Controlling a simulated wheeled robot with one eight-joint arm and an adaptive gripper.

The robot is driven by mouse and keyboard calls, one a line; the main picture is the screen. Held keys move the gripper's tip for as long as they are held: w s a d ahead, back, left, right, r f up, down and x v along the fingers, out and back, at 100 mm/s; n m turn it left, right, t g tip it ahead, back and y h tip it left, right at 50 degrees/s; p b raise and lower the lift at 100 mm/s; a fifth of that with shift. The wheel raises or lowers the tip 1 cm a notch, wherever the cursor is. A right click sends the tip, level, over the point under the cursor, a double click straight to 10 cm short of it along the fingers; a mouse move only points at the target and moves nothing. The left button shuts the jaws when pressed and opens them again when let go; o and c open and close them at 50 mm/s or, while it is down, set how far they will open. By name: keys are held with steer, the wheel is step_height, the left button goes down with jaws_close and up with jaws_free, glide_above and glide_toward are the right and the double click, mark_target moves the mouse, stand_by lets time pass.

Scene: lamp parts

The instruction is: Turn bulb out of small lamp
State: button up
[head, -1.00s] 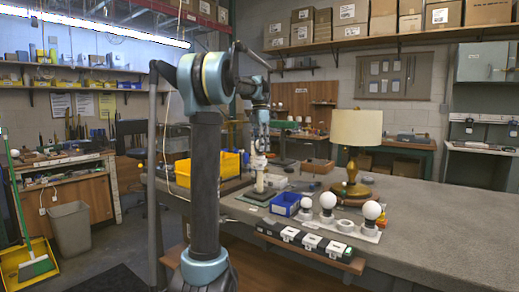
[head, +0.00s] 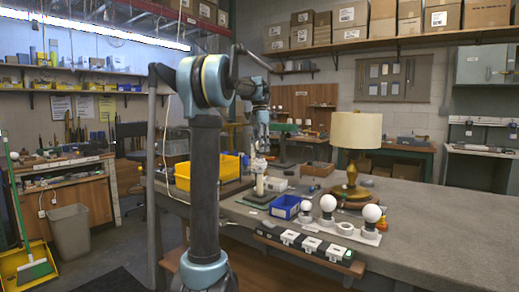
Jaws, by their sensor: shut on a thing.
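The small lamp (head: 260,186) stands upright on the workbench left of the blue bin, a pale column on a dark base. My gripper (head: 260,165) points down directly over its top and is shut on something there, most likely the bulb.
A blue bin (head: 285,207), white globe bulbs on a pale holder (head: 366,234) and a shaded lamp (head: 355,135) stand right of the small lamp. A yellow bin (head: 207,175) is behind left. A black strip with white pieces (head: 310,245) lies along the front edge. The right bench is clear.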

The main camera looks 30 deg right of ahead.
steer(key=shift+s, duration=0.2)
steer(key=shift+w+t, duration=0.2)
steer(key=shift+t, duration=0.1)
stand_by(1.0)
steer(key=shift+r, duration=0.1)
steer(key=shift+r, duration=1.5)
steer(key=shift+r, duration=0.1)
steer(key=shift+r, duration=1.95)
